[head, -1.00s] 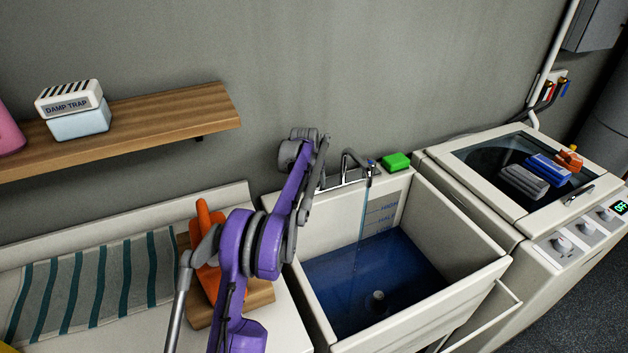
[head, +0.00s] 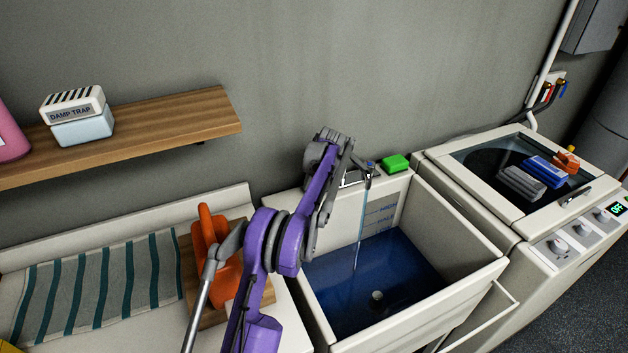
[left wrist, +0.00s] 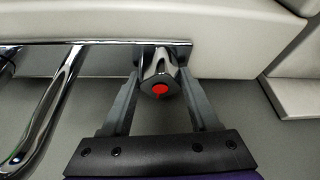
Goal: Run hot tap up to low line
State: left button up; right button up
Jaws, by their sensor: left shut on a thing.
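The chrome tap (head: 357,177) stands at the back rim of the white sink (head: 455,235). A thin stream (head: 361,215) runs from its spout into blue-looking water (head: 400,270). HIGH and HALF marks (head: 385,215) show on the sink's back wall above the water. The LOW mark is not clearly readable, and the water surface is at about its height. In the left wrist view, my left gripper (left wrist: 160,85) has its fingers on both sides of the hot tap's handle (left wrist: 161,73), which has a red dot, and is shut on it. My right gripper is out of view.
A green block (head: 395,162) lies on the sink's back right corner. A washing machine (head: 530,215) with brushes on its lid stands right. Left are a striped cloth (head: 100,280), a wooden board with an orange object (head: 215,260), and a shelf (head: 170,120) above.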

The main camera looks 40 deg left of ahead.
pick_arm(q)
jog(key=shift+n, duration=0.6)
jog(key=o, duration=1.4)
jog(key=shift+r, duration=0.1)
jog(key=v, duration=1)
jog(key=shift+w+d+r+p, duration=0.2)
jog(key=shift+r+p, duration=0.1)
